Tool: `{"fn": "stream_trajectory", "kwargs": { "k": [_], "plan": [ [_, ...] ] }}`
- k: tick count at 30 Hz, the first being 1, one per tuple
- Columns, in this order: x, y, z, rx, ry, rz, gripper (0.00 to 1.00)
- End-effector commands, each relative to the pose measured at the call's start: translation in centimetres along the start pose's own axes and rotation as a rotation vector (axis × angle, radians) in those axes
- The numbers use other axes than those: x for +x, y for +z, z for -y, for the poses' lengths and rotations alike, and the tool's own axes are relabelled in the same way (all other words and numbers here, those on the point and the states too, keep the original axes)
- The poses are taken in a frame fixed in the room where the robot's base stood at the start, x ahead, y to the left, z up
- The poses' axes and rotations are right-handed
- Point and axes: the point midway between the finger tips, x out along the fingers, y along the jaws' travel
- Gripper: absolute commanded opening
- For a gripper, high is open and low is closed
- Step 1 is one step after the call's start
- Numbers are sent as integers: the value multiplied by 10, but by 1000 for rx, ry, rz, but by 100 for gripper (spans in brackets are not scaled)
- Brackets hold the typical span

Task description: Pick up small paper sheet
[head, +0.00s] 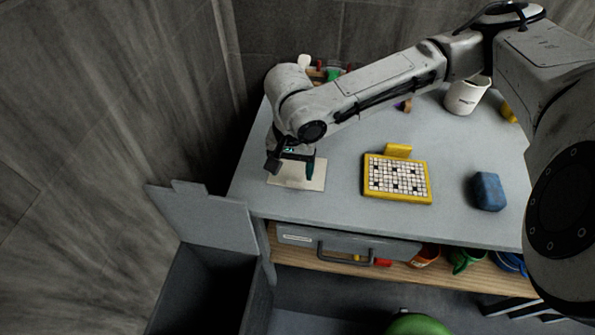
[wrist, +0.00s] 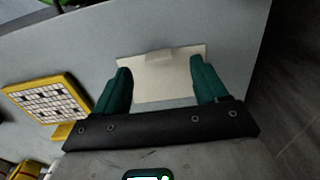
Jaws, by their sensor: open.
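A small cream paper sheet (head: 297,176) lies flat on the grey table, towards its left front corner. It also shows in the wrist view (wrist: 160,80), with a small raised tab near its far edge. My gripper (head: 291,168) is over the sheet in the head view and hides part of it. In the wrist view my gripper (wrist: 160,85) is open, with its two green fingers spread apart on either side of the sheet and nothing between them but the sheet below. I cannot tell whether the fingertips touch the sheet or the table.
A yellow-framed mosaic panel (head: 397,178) lies right of the sheet, with a blue block (head: 488,191) further right. A white cup (head: 466,95) stands at the back. An open grey bin (head: 205,285) is below the left edge. The table (head: 340,205) is clear around the sheet.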

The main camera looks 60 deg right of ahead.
Motion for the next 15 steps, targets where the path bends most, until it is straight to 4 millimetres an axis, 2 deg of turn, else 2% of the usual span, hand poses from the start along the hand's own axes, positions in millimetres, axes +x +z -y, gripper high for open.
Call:
{"fn": "stream_trajectory", "kwargs": {
  "k": [5,12,15],
  "plan": [
    [14,-3,-2,0,2,-1,72],
    [46,-7,-3,-1,0,0,72],
    [52,-7,-4,-1,-1,0,72]
  ]
}}
